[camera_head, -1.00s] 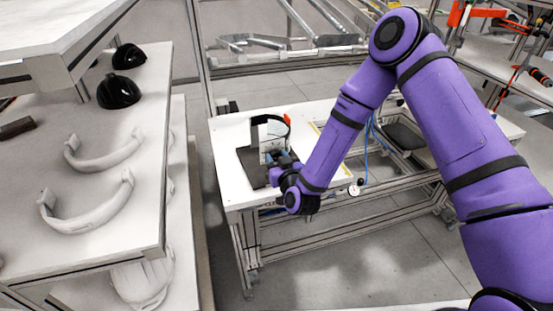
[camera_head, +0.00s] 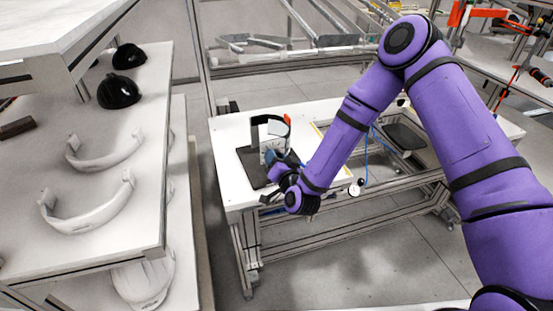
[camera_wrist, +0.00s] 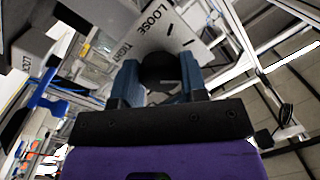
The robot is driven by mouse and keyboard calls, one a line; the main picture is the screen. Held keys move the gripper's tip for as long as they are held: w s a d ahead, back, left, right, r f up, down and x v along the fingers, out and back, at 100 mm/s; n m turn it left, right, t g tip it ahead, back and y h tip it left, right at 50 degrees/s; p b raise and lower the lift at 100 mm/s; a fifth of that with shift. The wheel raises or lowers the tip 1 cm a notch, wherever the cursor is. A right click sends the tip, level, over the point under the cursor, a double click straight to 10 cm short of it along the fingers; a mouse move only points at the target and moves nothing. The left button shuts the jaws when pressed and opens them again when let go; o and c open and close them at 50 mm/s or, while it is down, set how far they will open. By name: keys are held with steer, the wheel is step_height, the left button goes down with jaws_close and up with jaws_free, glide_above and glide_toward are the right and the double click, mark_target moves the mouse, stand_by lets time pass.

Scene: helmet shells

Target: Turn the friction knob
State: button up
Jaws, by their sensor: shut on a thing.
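The friction knob (camera_wrist: 158,72) is a dark round knob in the wrist view, on a grey plate (camera_wrist: 185,28) printed LOOSE and TIGHT. My gripper (camera_wrist: 160,80) has its blue fingers closed on both sides of the knob. In the head view my gripper (camera_head: 277,160) is at the front of the fixture, a dark base (camera_head: 252,165) with a pale upright and a black curved band (camera_head: 268,118) with an orange end. The knob is hidden there behind my gripper.
The fixture stands on a white workbench (camera_head: 230,132) on a metal frame. A shelf (camera_head: 90,200) at left holds white bands (camera_head: 90,205) and black domed shells (camera_head: 118,91). A grey tray (camera_head: 404,138) is right of the fixture. The floor between shelf and bench is clear.

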steer(key=shift+m, duration=0.5)
steer(key=o, duration=0.9)
steer(key=shift+s, duration=0.1)
steer(key=v, duration=1)
steer(key=shift+s+d, duration=0.15)
steer(key=shift+s, duration=0.2)
steer(key=shift+w, duration=0.1)
